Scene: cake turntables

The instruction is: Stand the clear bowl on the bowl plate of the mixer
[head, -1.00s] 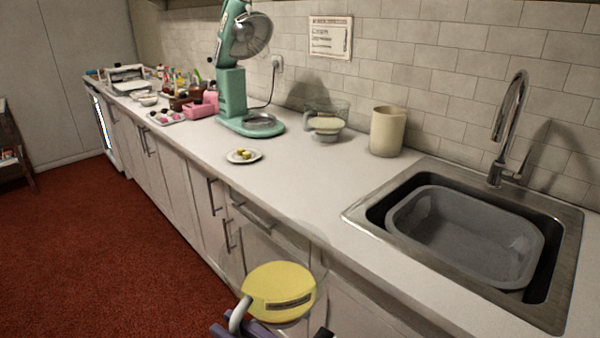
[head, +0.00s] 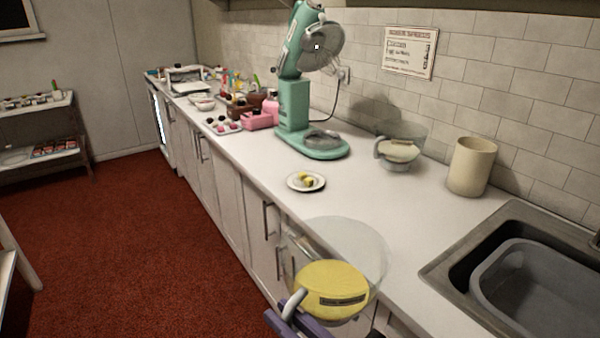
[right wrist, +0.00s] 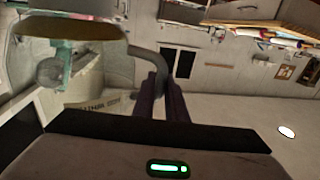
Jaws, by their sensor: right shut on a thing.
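A clear bowl (head: 368,244) with a yellow filling and a pale handle is held above the floor, in front of the counter edge. My right gripper (head: 288,318) is shut on its handle; purple fingers (right wrist: 165,103) also meet the handle in the right wrist view. The bowl (right wrist: 122,68) fills that view's upper left. The green mixer (head: 294,97) stands farther back on the counter, its head tilted up. Its bowl plate (head: 322,142) is on the base, with no bowl on it. My left gripper is not in view.
A second clear bowl (head: 399,151) with cream filling stands right of the mixer, near a beige canister (head: 470,166). A small plate (head: 292,181) with yellow pieces lies before the mixer. The sink (head: 445,268) is at right. Pink containers (head: 257,121) stand left of the mixer.

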